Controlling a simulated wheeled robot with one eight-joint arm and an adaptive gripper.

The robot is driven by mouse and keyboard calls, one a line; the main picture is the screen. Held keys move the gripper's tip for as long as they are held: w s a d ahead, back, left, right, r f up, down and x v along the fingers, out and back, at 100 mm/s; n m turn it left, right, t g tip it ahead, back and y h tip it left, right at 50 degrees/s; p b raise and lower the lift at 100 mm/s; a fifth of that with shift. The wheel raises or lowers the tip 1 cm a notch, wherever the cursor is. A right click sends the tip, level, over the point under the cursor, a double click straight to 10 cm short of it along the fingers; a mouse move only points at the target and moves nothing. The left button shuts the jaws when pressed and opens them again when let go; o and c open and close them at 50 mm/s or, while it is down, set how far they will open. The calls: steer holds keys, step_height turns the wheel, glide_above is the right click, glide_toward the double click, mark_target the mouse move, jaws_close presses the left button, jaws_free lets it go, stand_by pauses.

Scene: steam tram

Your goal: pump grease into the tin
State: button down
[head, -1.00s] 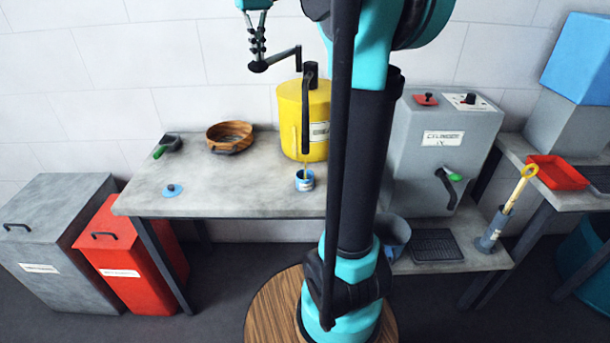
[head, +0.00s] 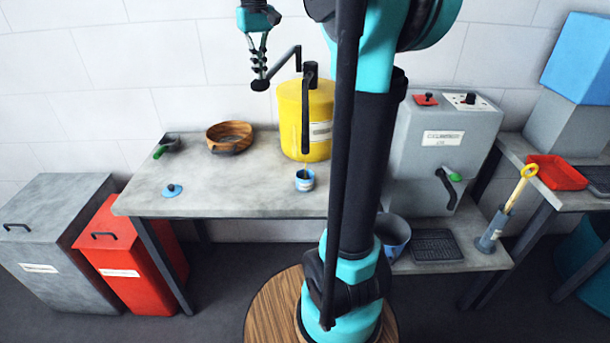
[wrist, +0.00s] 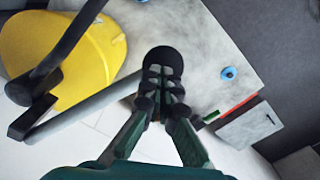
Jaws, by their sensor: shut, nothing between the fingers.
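A blue lid (head: 172,190) lies at the table's left front. My gripper (head: 259,80) points down at the outer end of the lever, above the table. In the wrist view the drum (wrist: 60,50) is at left, and my gripper (wrist: 160,85) is shut, its tips over the lever's dark round knob (wrist: 162,60).
A wooden bowl (head: 230,137) and a dark scoop with green handle (head: 168,146) lie at the table's back left. Grey (head: 60,245) and red (head: 125,255) bins stand left. A grey cylinder-oil tank (head: 443,150) stands right. The table's middle is clear.

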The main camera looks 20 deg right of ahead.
steer(key=shift+f, duration=0.65)
step_height(320, 180, up, 13)
steer(key=shift+f, duration=0.2)
stand_by(0.7)
steer(key=shift+f, duration=0.1)
stand_by(0.6)
stand_by(4.3)
stand_by(0.8)
